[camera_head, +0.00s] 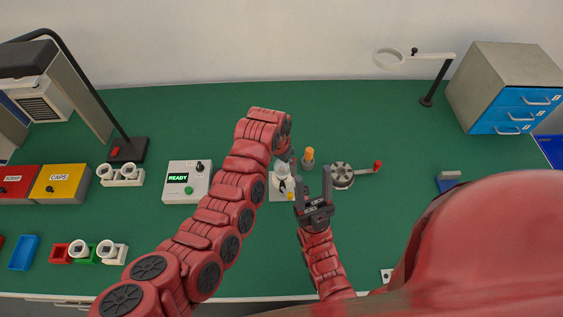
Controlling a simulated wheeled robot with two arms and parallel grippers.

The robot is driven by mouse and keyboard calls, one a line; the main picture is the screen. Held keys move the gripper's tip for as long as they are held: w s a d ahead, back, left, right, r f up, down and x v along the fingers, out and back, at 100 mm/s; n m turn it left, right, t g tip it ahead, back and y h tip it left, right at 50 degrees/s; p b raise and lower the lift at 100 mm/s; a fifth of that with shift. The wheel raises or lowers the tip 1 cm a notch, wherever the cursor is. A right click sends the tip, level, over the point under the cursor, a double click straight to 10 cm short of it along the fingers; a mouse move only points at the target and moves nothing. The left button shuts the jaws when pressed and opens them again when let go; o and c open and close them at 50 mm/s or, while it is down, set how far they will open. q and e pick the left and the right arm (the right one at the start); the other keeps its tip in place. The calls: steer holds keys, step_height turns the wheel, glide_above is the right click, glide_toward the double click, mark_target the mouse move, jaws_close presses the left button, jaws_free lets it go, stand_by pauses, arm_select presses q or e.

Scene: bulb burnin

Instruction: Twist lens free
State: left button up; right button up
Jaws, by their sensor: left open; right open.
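A white rounded piece (283,168), which may be the lens, stands on a pale square plate (277,194) in the middle of the bench. Dark marks and a small yellow part show at its front; whether the lens is seated or loose is too small to tell. My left gripper (288,158) points down at the end of the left arm, close above and beside the white piece, partly hidden by its wrist. My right gripper (313,185) is open and empty, just right of the plate, its fingers pointing away from me.
An orange-topped grey post (308,158) and a grey wheel (342,176) with a red-knobbed crank stand close right. A control box (188,183) reading READY is left. White sockets (122,175), a lamp, bins and a blue-drawer cabinet (507,90) stand farther out. The back middle is clear.

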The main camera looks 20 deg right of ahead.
arm_select(q)
steer(key=c, duration=1.4)
steer(key=shift+f+n+b, duration=0.15)
steer(key=shift+n+b, duration=0.8)
steer(key=shift+n, duration=0.35)
steer(key=shift+s+n, duration=0.1)
steer(key=shift+n, duration=0.3)
steer(key=shift+n+b, duration=0.3)
steer(key=shift+b, duration=0.25)
steer(key=shift+n+t+y+b, duration=0.3)
steer(key=shift+n+b, duration=0.6)
steer(key=shift+n, duration=0.3)
